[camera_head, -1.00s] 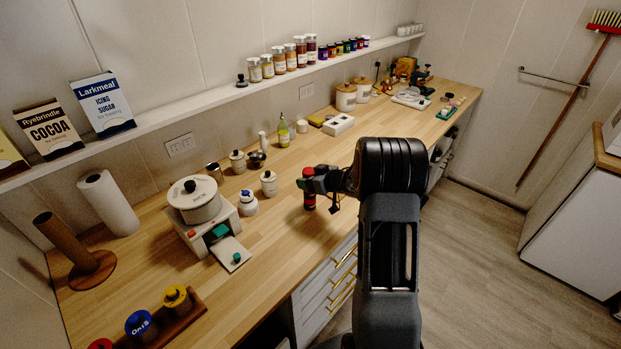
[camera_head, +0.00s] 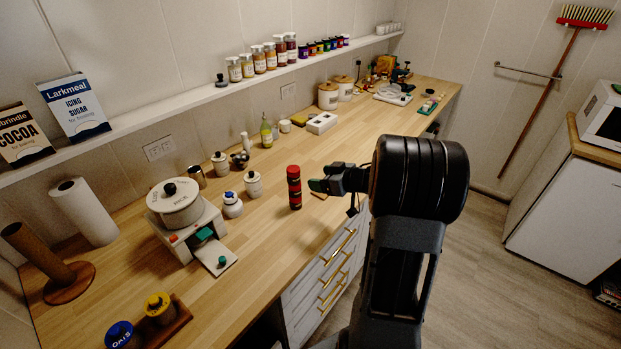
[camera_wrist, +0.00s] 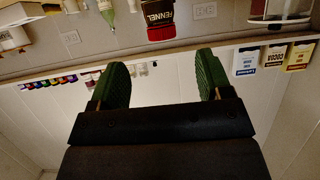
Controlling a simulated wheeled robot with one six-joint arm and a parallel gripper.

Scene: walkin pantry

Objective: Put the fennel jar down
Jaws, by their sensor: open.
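The fennel jar (camera_head: 294,187) is a dark red and black cylinder standing upright on the wooden counter (camera_head: 262,215), near its front edge. In the wrist view the jar (camera_wrist: 160,18) shows its "FENNEL" label, upside down, beyond the fingertips. My gripper (camera_head: 318,186) is just right of the jar in the head view, apart from it. In the wrist view my gripper (camera_wrist: 165,78) has its two green fingers spread wide with nothing between them.
A white canister (camera_head: 253,184) and a small blue-topped jar (camera_head: 232,204) stand left of the fennel jar. A scale-like appliance with a pot (camera_head: 175,205) stands farther left. A shelf of spice jars (camera_head: 258,60) runs along the wall.

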